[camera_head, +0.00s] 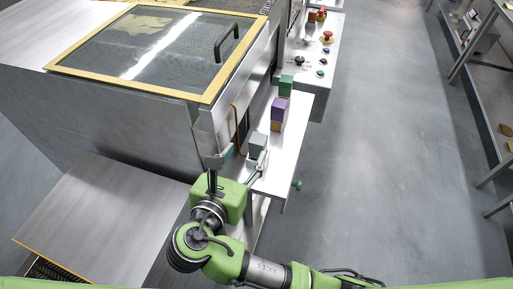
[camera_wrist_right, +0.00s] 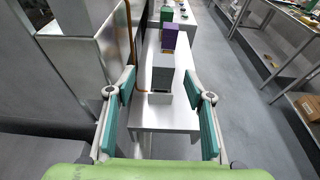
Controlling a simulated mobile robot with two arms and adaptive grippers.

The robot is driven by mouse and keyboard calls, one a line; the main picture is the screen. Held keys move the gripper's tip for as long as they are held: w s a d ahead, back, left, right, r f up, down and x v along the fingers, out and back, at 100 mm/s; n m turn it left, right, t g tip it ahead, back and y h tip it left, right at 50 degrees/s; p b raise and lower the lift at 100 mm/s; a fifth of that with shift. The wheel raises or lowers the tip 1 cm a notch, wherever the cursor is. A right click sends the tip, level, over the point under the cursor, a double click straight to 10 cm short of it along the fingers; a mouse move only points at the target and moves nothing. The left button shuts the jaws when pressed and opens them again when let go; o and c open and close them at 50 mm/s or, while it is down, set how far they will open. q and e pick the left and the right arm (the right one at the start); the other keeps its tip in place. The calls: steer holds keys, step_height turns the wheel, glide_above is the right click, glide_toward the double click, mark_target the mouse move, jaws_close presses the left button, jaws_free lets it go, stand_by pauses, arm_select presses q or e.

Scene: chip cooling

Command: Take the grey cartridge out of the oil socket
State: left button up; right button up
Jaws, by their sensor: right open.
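The grey cartridge (camera_head: 258,142) stands upright on the narrow white shelf beside the machine. My right gripper (camera_head: 243,161) is open, just on the near side of the cartridge. In the right wrist view the gripper (camera_wrist_right: 165,100) has its two teal-padded fingers spread wide to the left and right of the cartridge. Neither finger visibly touches it. My left gripper is out of view.
Behind the cartridge on the shelf (camera_head: 270,185) stand a purple block (camera_head: 279,108) and a green block (camera_head: 286,86). The metal machine wall and an orange-brown pipe (camera_wrist_right: 131,35) are close on the left. Open floor lies to the right.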

mark_target(257, 141)
steer(key=p+x, duration=0.1)
steer(key=x, duration=0.5)
steer(key=p+x, duration=0.1)
steer(key=x, duration=0.1)
steer(key=p+x, duration=0.1)
steer(key=shift+d+f, duration=0.35)
steer(key=shift+d, duration=0.1)
steer(key=shift+w+f, duration=0.1)
steer(key=shift+w, duration=0.05)
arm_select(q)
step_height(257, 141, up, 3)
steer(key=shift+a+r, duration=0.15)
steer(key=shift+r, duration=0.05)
arm_select(e)
steer(key=c, duration=1.1)
jaws_close()
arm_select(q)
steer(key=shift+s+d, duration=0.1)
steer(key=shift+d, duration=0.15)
